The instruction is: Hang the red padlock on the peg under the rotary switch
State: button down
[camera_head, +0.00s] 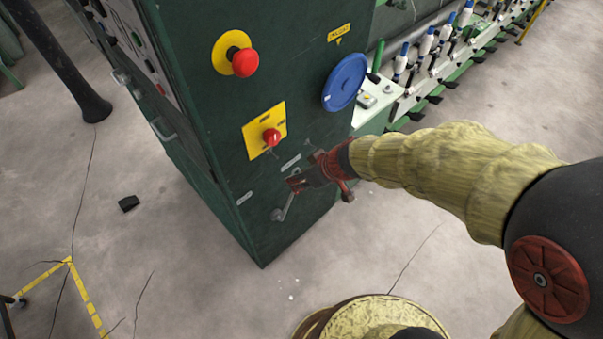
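The rotary switch (271,137) is a red knob on a yellow plate (251,131), on the front of a dark green cabinet. My gripper (296,184), dark red and black, is below and slightly right of the switch, close to the cabinet face. It is small in view, and I cannot tell whether its fingers are open or shut. I cannot make out a red padlock apart from the gripper's own red parts. The peg is not clearly visible; the gripper covers part of the area under the switch.
A grey handle (287,206) sits low on the green cabinet (215,160). A red emergency button (245,62) and a blue disc (345,82) are above. A row of bobbins (425,45) runs off behind.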

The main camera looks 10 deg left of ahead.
jog(key=shift+w+f, duration=0.1)
jog(key=shift+w, duration=0.15)
jog(key=shift+w+a+p, duration=0.15)
jog(key=shift+a+p, duration=0.15)
jog(key=shift+a, duration=0.1)
jog(key=shift+w+a+f+p, duration=0.3)
jog(key=shift+w+a, duration=0.65)
jog(key=shift+a, duration=0.15)
jog(key=shift+w+a+f+p, duration=0.3)
jog(key=shift+w+a+p, duration=0.05)
jog(key=shift+w+a, duration=0.7)
jog(key=shift+w+a+f+p, duration=0.3)
jog(key=shift+w+a, duration=0.6)
jog(key=shift+a, duration=0.25)
jog(key=c, duration=1.3)
grip_release()
jog(key=shift+o, duration=0.2)
